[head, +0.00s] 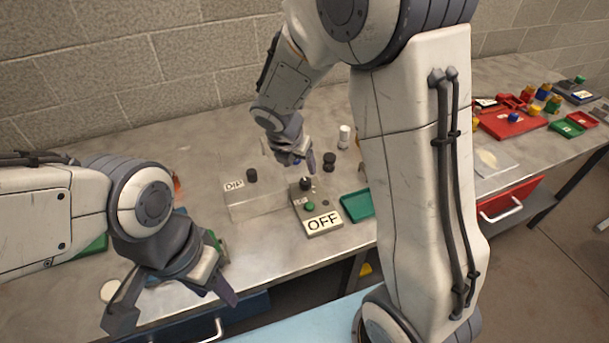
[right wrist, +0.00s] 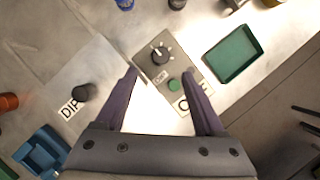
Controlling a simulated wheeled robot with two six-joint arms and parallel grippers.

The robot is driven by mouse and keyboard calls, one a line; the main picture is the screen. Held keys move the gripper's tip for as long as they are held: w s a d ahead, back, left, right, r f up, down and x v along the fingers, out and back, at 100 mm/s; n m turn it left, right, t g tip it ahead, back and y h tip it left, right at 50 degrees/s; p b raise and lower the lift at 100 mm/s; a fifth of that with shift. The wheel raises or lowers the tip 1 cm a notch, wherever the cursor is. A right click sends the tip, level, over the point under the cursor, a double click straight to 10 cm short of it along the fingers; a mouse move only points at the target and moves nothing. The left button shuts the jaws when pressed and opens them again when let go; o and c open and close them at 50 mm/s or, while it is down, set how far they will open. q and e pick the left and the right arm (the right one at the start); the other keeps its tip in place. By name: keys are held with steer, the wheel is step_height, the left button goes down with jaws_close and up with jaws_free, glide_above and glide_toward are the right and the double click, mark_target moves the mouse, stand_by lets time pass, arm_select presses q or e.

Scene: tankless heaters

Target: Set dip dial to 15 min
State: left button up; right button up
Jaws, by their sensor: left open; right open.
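A grey timer box (head: 325,229) with an OFF label stands on the metal table. On its top are a black dial (right wrist: 159,54) with a white pointer mark and a green button (right wrist: 174,85). A small label by the button is hard to read. My right gripper (right wrist: 161,74) is open and empty, its fingers pointing at the box, with the dial between and just beyond the tips. In the head view, the right gripper (head: 297,160) is over the dial. A DIP label (head: 234,185) lies beside a black knob (head: 252,175). My left gripper (head: 172,303) is open and empty at front left.
A green tray (head: 358,205) is just right of the box. A dark knob-like piece (head: 329,160) and a white cylinder (head: 344,136) stand behind it. Red trays (head: 512,124) and small parts fill the right end of the table. The back-left tabletop is clear.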

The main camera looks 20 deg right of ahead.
mark_target(306, 180)
steer(key=b+x, duration=0.2)
steer(key=x, duration=0.7)
steer(key=shift+f, duration=0.3)
steer(key=shift+d, duration=0.1)
jaws_close()
